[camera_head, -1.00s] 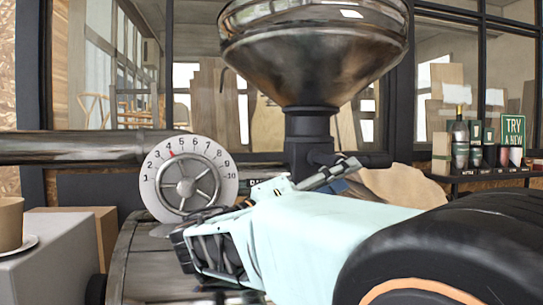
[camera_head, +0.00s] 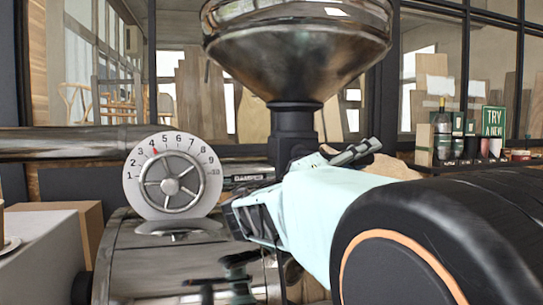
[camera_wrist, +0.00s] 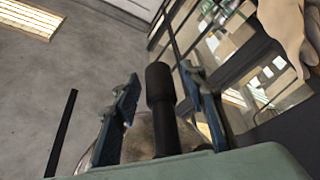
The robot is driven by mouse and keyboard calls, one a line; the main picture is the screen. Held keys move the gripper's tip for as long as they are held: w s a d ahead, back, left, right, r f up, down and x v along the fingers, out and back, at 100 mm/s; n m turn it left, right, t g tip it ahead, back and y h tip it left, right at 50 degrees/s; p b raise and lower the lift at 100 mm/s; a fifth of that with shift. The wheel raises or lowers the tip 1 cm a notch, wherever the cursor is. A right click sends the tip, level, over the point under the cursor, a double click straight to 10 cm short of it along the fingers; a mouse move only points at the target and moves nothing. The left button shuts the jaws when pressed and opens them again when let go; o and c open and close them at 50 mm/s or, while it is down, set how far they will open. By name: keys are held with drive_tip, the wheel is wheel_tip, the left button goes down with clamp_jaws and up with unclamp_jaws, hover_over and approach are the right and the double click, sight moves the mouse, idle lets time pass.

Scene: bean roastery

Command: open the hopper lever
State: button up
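The hopper (camera_head: 295,55) is a shiny metal funnel on a dark neck (camera_head: 292,130), in the upper middle of the head view. My gripper (camera_head: 350,152) is just right of the neck there, at the end of my pale blue-green wrist. In the wrist view a black rounded lever handle (camera_wrist: 160,95) stands between the two fingers of my gripper (camera_wrist: 160,75). The fingers are apart, with a gap visible on each side of the handle. In the head view I cannot make out the lever; my arm covers the area below the neck.
A round numbered damper dial (camera_head: 172,180) with a red pointer is left of the neck. A metal pipe (camera_head: 70,140) runs behind it. A brown sack-like shape (camera_head: 385,168) is behind my gripper. A shelf with bottles and tins (camera_head: 460,140) stands at right.

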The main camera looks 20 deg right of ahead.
clamp_jaws()
drive_tip(key=shift+f, duration=0.15)
drive_tip(key=shift+a+f+m+g+y+b, duration=0.1)
drive_tip(key=shift+f+m+g+y+b, duration=0.3)
drive_tip(key=shift+f+y+b, duration=0.6)
drive_tip(key=a+f+m+g+y+p, duration=0.1)
drive_tip(key=a+f+m+y+p, duration=0.1)
drive_tip(key=y, duration=0.7)
drive_tip(key=shift+a+f+p, duration=0.75)
drive_tip(key=shift+a+f, duration=0.4)
drive_tip(key=shift+f, duration=0.65)
drive_tip(key=shift+w+f+y, duration=0.1)
drive_tip(key=shift+y, duration=0.2)
unclamp_jaws()
